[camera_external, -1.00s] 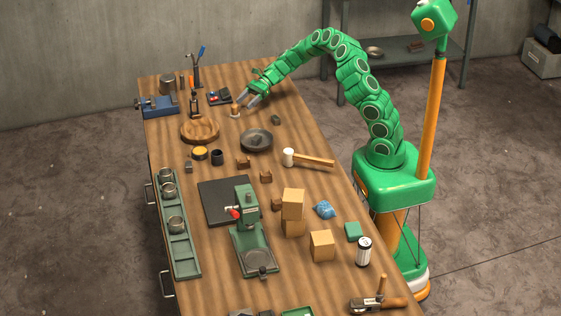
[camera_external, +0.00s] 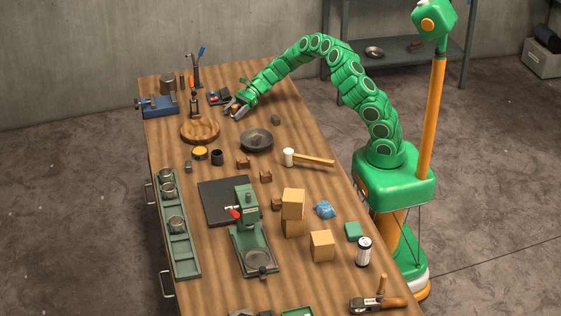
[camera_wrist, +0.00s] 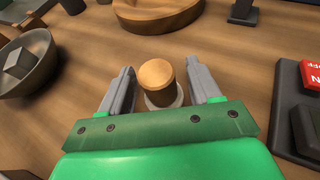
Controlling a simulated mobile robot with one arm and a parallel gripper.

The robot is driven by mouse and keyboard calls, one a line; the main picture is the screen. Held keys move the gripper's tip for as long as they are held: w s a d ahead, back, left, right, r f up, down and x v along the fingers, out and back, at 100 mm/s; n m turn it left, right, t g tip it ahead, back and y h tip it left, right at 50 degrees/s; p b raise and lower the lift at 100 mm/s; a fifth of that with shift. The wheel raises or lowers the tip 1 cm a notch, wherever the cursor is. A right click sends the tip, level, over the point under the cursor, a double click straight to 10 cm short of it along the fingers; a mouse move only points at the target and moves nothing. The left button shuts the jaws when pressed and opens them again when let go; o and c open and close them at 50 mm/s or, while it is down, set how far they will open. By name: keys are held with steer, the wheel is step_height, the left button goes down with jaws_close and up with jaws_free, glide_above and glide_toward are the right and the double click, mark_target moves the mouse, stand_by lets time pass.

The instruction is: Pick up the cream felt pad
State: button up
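My gripper (camera_external: 236,107) is low over the far part of the workbench. In the wrist view its two grey fingers (camera_wrist: 160,70) are open, one on each side of a short tan cylinder (camera_wrist: 156,75), with a gap on both sides. A pale, cream-coloured round edge (camera_wrist: 178,97) shows under the cylinder and looks like the cream felt pad. In the external view the fingers mostly hide both.
A round wooden board (camera_external: 200,131) and a dark bowl (camera_external: 257,141) holding a grey block (camera_wrist: 17,63) stand nearby. Bare wood surrounds the cylinder.

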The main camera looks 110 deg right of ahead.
mark_target(234, 106)
steer(key=c, duration=1)
steer(key=shift+f, duration=0.1)
steer(key=shift+r, duration=0.5)
step_height(234, 106, up, 2)
steer(key=shift+r, duration=0.15)
steer(key=s+a+r, duration=0.2)
steer(key=s+r, duration=0.1)
steer(key=s+a+r, duration=0.3)
steer(key=s, duration=0.1)
steer(key=s+a+r, duration=0.3)
steer(key=s+r, duration=0.1)
steer(key=shift+a, duration=0.2)
